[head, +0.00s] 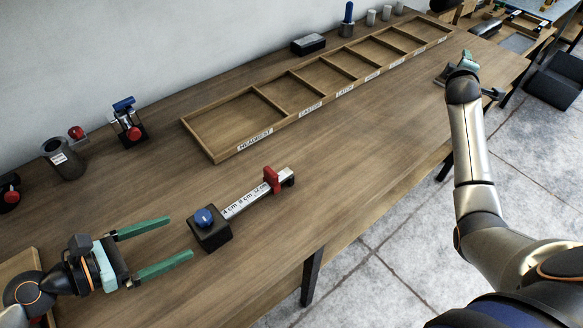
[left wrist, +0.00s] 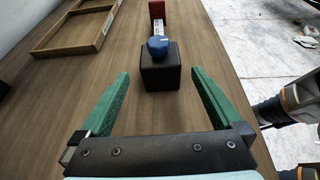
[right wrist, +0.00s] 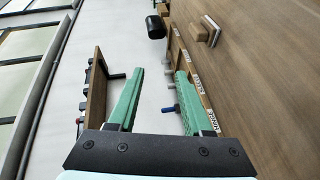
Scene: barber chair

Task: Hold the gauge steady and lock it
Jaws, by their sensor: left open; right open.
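The gauge lies on the wooden table: a black block (head: 211,234) with a blue knob (head: 204,217), a white scale bar (head: 243,197) marked in cm, and a red slider (head: 271,180) near its far end. My left gripper (head: 158,246) is open, with its green fingers pointing at the block from the left, apart from it. In the left wrist view the black block (left wrist: 160,70) stands just beyond and between the open fingers (left wrist: 160,85). My right gripper (right wrist: 155,90) is open and empty; in the head view it is at the table's far right, mostly hidden by its arm.
A wooden tray (head: 217,157) with labelled compartments lies behind the gauge. A black box (head: 308,44), a grey cup (head: 64,160) and a clamp with a red knob (head: 130,124) stand along the wall. The table around the gauge is clear.

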